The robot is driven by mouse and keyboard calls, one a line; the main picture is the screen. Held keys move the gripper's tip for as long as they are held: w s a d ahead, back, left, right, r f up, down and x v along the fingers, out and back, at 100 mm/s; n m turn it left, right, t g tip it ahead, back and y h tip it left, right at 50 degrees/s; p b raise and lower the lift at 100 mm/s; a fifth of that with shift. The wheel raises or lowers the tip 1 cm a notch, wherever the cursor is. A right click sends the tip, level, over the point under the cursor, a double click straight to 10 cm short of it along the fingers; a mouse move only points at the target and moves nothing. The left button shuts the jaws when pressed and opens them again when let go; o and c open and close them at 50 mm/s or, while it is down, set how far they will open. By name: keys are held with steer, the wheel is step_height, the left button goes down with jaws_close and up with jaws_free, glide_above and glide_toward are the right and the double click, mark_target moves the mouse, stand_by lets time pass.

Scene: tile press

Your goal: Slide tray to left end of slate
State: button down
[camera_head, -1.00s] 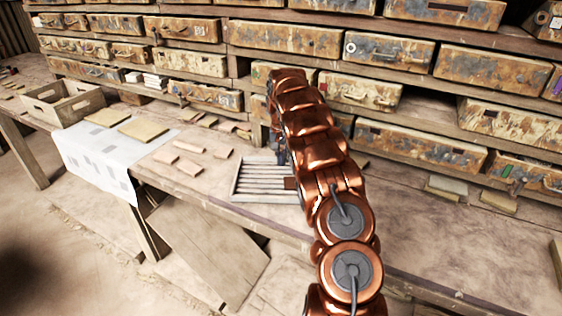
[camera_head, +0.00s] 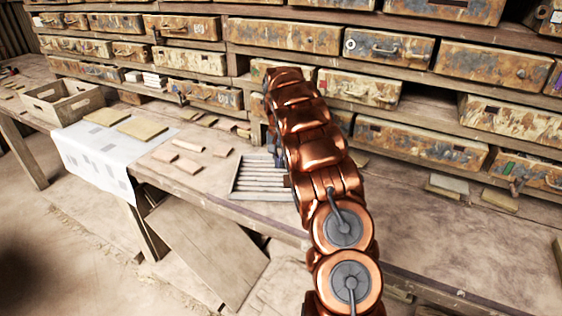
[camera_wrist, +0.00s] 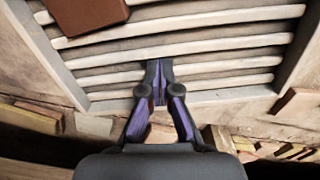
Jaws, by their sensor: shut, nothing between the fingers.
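A pale slatted tray (camera_head: 258,196) lies on the wooden bench, left of my copper arm in the head view. Its right part is hidden behind the arm. In the wrist view its slats and rim (camera_wrist: 180,104) fill the upper part of the picture, and a reddish-brown tile (camera_wrist: 88,13) lies on the slats at upper left. My gripper (camera_wrist: 158,70) is shut and empty, its dark and purple fingers over the slats near one rim. I cannot tell whether the tips touch the tray. In the head view the gripper is mostly hidden by my arm. I cannot make out which surface is the slate.
Loose tiles (camera_head: 188,165) lie on the bench left of the tray. Further left are a white sheet (camera_head: 85,160) with tan slabs and a wooden crate (camera_head: 66,103). Shelves of rusty drawers (camera_head: 420,145) stand behind. The bench right of my arm is mostly clear.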

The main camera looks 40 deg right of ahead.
steer(key=shift+s+a+b, duration=0.35)
steer(key=shift+s+a, duration=0.1)
steer(key=shift+s, duration=0.05)
steer(key=shift+w+r, duration=0.15)
steer(key=shift+r, duration=0.6)
step_height(320, 180, up, 9)
steer(key=b, duration=0.1)
steer(key=shift+f+b, duration=0.2)
steer(key=shift+b, duration=0.15)
